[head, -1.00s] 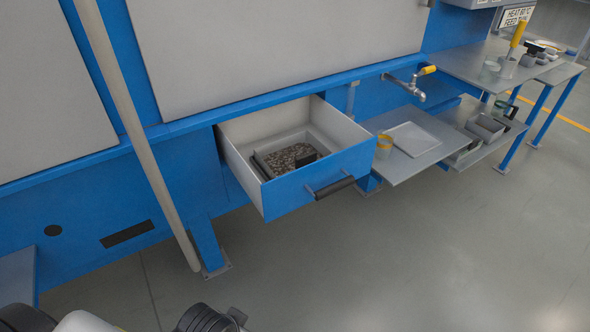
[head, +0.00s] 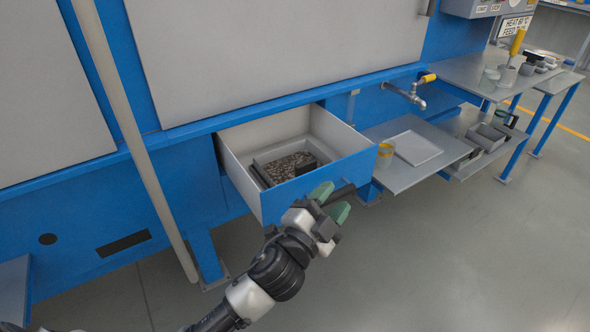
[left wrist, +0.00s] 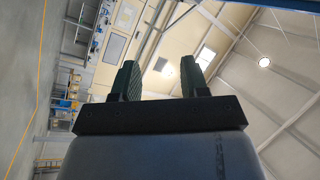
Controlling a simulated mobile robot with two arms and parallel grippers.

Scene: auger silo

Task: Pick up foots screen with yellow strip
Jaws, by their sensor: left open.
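The blue-fronted drawer (head: 285,195) stands open. Inside it is a grey frame or tray (head: 262,158) with brown granular matter (head: 288,167) and a dark block (head: 307,168). I cannot make out a yellow strip on it, so I cannot tell whether this is the foots screen. My left gripper (head: 331,202) is open, its green fingertips at the drawer's front by the dark handle (head: 345,190). I cannot tell whether it touches the handle. In the left wrist view, the open fingers (left wrist: 160,82) have nothing between them and point toward the ceiling and far wall. My right gripper is out of view.
Right of the drawer, a low shelf (head: 400,175) holds a yellow-banded cup (head: 385,154) and a flat pale tray (head: 416,148). A tap (head: 408,93) juts out above it. A slanting pole (head: 135,140) stands left of the drawer. The floor (head: 450,265) at right is clear.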

